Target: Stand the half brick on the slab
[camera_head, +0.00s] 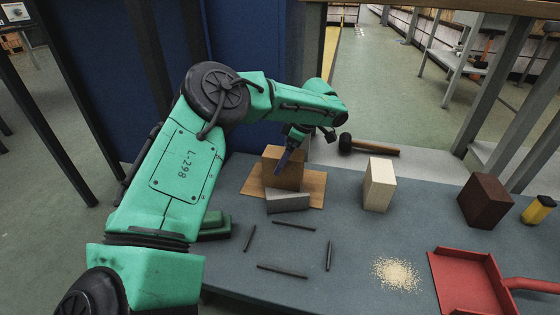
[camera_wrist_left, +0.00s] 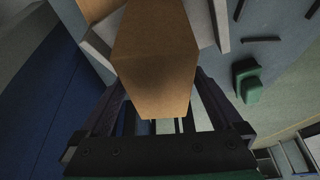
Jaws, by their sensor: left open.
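An orange-brown half brick (camera_head: 270,167) stands upright at the back left of the table. A flat, lighter brown slab (camera_head: 313,186) lies under or just behind it; the exact contact is hidden. My left gripper (camera_head: 286,158) reaches down over the brick from above. In the left wrist view the brick (camera_wrist_left: 155,60) fills the space between the open fingers, and any finger contact with it cannot be told. A grey block (camera_head: 288,202) lies in front of the brick. My right gripper is not in view.
A cream block (camera_head: 379,186) and dark brown block (camera_head: 486,201) stand to the right. A mallet (camera_head: 368,147) lies behind. Several dark rods (camera_head: 294,225) outline a clear patch in front. A sand pile (camera_head: 397,273), red dustpan (camera_head: 465,284) and yellow-black container (camera_head: 538,209) are at right.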

